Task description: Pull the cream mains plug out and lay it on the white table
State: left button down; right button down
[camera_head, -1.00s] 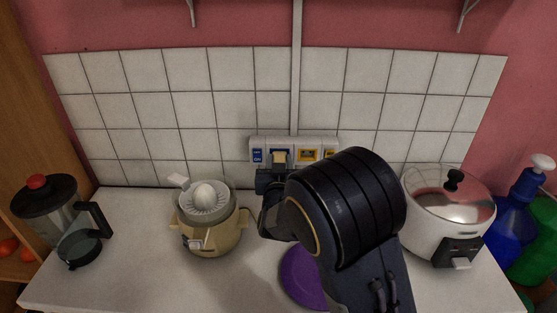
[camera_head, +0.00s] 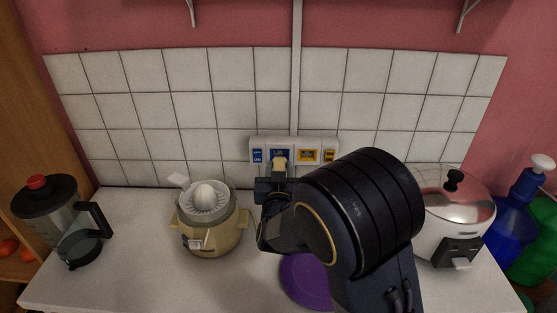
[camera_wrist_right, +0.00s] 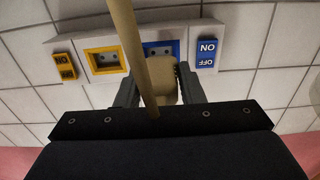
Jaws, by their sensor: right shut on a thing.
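The cream mains plug (camera_head: 279,163) is between the fingers of my right gripper (camera_head: 272,182), in front of the wall socket panel (camera_head: 267,142). In the right wrist view, the plug (camera_wrist_right: 164,80) sits between the two dark fingers of the gripper (camera_wrist_right: 160,88), which is shut on it. The blue-framed socket (camera_wrist_right: 160,50) shows its holes, and the plug appears apart from it by a small gap. The white table (camera_head: 140,235) lies below. My right forearm hides part of the table. My left gripper is not in view.
A cream juicer (camera_head: 210,225) stands just left of my gripper. A purple round thing (camera_head: 305,280) lies under my arm. A rice cooker (camera_head: 450,215) stands right, a glass jug (camera_head: 70,225) far left. Table between jug and juicer is clear. A tan cord-like strip (camera_wrist_right: 133,50) crosses the wrist view.

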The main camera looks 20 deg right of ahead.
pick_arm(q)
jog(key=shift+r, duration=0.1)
pick_arm(e)
jog(key=shift+v, duration=1.45)
